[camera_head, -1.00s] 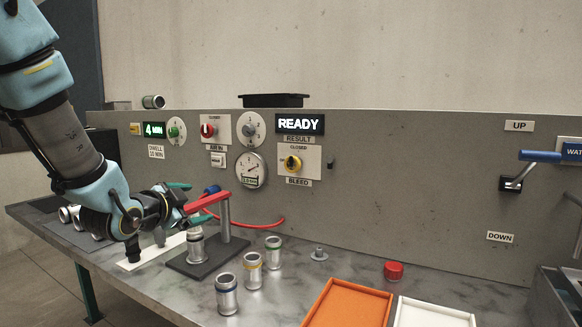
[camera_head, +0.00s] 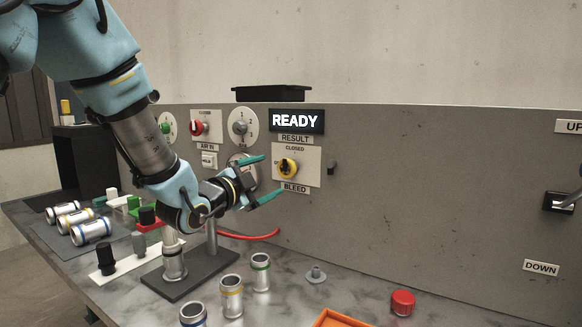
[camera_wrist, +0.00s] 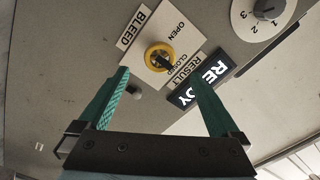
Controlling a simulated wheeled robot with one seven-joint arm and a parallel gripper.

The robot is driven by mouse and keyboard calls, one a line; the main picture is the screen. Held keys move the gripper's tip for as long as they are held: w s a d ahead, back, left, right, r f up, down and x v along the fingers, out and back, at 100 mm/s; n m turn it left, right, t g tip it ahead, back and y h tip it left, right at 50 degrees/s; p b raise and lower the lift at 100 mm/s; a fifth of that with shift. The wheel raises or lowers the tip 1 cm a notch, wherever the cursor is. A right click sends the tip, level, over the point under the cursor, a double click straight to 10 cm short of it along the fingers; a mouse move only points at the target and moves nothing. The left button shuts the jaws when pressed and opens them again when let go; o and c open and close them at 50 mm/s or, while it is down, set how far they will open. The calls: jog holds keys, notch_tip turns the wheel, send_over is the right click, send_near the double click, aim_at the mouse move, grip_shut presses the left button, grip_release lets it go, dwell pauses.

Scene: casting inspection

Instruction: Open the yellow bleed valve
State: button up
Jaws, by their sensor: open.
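The yellow bleed valve (camera_head: 287,168) is a round knob with a dark centre on a white plate on the grey panel, with CLOSED above it and a BLEED label (camera_head: 295,188) below. In the wrist view the yellow knob (camera_wrist: 160,57) lies ahead of and between the fingers, and its dark handle points toward the CLOSED side. My gripper (camera_head: 262,179) is open and empty, with its green fingers spread just left of the valve in the head view. It also shows open in the wrist view (camera_wrist: 160,84). I see no contact with the knob.
A READY display (camera_head: 297,121) is above the valve, and a grey selector dial (camera_head: 241,125) is to its upper left. A small dark peg (camera_head: 331,168) sticks out at right. A red hose (camera_head: 250,235) and several metal castings (camera_head: 231,297) are below on the bench.

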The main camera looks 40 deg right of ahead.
aim_at(285, 170)
jog(key=p+x, duration=0.3)
jog(key=x, duration=0.6)
jog(key=shift+d, duration=0.3)
jog(key=c, duration=1.4)
